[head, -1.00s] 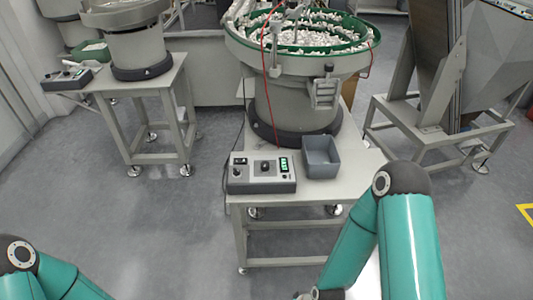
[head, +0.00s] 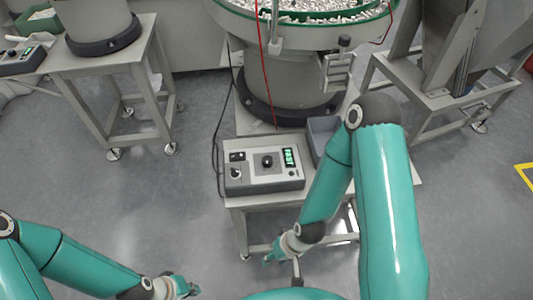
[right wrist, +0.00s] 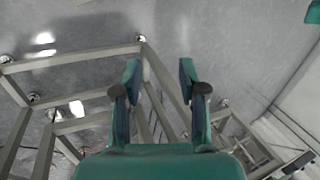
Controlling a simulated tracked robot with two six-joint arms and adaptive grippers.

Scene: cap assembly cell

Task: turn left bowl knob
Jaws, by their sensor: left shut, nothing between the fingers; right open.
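A grey control box (head: 20,62) with a small green display sits on the left stand, beside the base of the left bowl feeder (head: 98,22). Its knob is too small to make out clearly. A second control box (head: 262,172) on the middle stand has a black knob (head: 267,161) and a green display. My left gripper (head: 183,288) is shut and empty, low at the bottom edge, well apart from both boxes. My right gripper (head: 275,252) hangs in front of the middle stand, below its box; the right wrist view shows its fingers (right wrist: 160,82) apart with nothing between.
The middle bowl feeder (head: 290,75) stands behind the second box, with a dark grey bin (head: 320,132) partly hidden by my right arm. A red cable and a black cable hang near it. Stand legs show below the right gripper. Floor (head: 150,200) between the stands is clear.

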